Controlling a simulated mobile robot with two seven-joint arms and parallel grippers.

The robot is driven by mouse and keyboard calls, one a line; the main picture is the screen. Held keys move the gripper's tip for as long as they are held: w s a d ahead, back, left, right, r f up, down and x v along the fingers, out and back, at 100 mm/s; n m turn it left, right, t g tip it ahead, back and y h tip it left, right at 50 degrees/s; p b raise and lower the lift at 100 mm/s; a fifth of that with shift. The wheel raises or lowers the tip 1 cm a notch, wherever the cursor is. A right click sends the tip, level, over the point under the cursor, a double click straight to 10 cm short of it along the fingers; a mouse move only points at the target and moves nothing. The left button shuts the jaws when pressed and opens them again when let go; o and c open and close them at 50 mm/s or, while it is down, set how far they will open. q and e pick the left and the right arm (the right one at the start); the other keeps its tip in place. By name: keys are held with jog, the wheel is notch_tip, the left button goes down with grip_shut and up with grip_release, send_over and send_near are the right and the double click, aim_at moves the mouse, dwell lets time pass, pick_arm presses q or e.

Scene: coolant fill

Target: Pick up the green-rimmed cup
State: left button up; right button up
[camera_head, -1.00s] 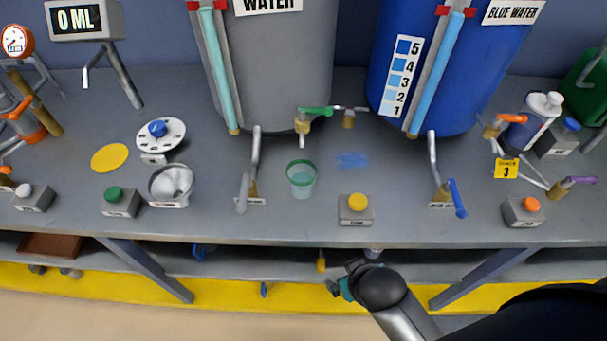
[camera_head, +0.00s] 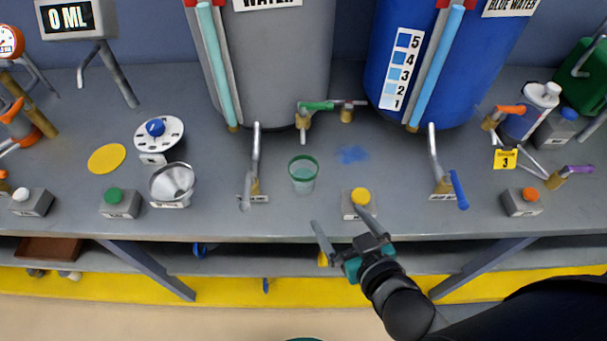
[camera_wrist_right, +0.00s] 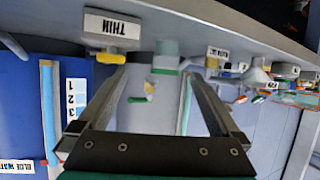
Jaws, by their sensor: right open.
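The green-rimmed cup (camera_head: 303,176) stands upright on the grey bench, a clear cup between the two tall dispensing spouts. My right gripper (camera_head: 342,221) is open and empty at the front edge of the bench, in front of the cup and a little to its right. Its fingers point toward the bench and are apart from the cup. In the right wrist view the cup (camera_wrist_right: 166,60) shows beyond the gap between the two spread fingers (camera_wrist_right: 155,88). My left gripper is not in view.
A yellow-button box (camera_head: 355,203) stands close behind the right finger, right of the cup. A grey tap lever (camera_head: 246,190) stands left of the cup, and a blue-handled tap (camera_head: 457,190) farther right. A metal bowl (camera_head: 172,183) is at left. Blue marks lie behind the cup.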

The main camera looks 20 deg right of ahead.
aim_at(309, 188)
jog(key=x, duration=0.6)
jog(key=a+b+x, duration=0.1)
jog(key=x, duration=0.3)
jog(key=shift+r, duration=0.2)
jog(key=shift+a+b+x, duration=0.2)
jog(key=shift+b+x, duration=0.45)
jog(key=shift+x, duration=1.95)
jog(key=shift+s+f, duration=0.1)
jog(key=c, duration=1.4)
jog(key=shift+c, duration=0.2)
